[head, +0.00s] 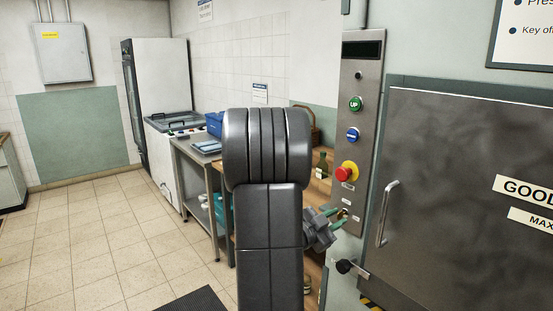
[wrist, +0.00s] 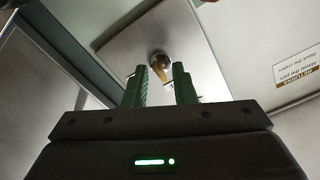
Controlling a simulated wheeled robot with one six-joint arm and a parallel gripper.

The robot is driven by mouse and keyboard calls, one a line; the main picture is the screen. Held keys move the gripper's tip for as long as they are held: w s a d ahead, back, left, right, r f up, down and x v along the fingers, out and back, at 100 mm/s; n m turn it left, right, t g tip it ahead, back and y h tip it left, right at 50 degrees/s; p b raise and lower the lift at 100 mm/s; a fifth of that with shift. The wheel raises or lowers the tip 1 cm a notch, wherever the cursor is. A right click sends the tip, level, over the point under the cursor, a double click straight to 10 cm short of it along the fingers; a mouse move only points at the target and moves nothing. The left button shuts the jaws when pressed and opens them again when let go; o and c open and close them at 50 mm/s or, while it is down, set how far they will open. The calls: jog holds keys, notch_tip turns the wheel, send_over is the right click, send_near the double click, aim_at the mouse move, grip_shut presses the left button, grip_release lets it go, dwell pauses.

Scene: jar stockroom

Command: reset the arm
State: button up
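My gripper (head: 336,217) is at the lower part of the grey control panel (head: 355,240), close to the key switch (head: 344,212) at its bottom. In the wrist view my gripper's green fingers (wrist: 160,82) stand apart with a gap between them. The round metal switch with a brass-coloured part (wrist: 160,66) shows just past the fingertips, between them. Whether a finger touches it I cannot tell. My arm's dark upper links fill the middle of the head view and hide part of the room behind.
The panel carries a green UP button (head: 356,104), a blue button (head: 353,134) and a red stop button (head: 347,173). A dark metal door (head: 450,180) with a handle (head: 387,213) is at right. A steel bench (head: 192,155) stands behind at left. The tiled floor (head: 90,240) at left is mostly clear.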

jog(key=m+b, duration=0.9)
jog(key=m, duration=0.3)
dwell(0.4)
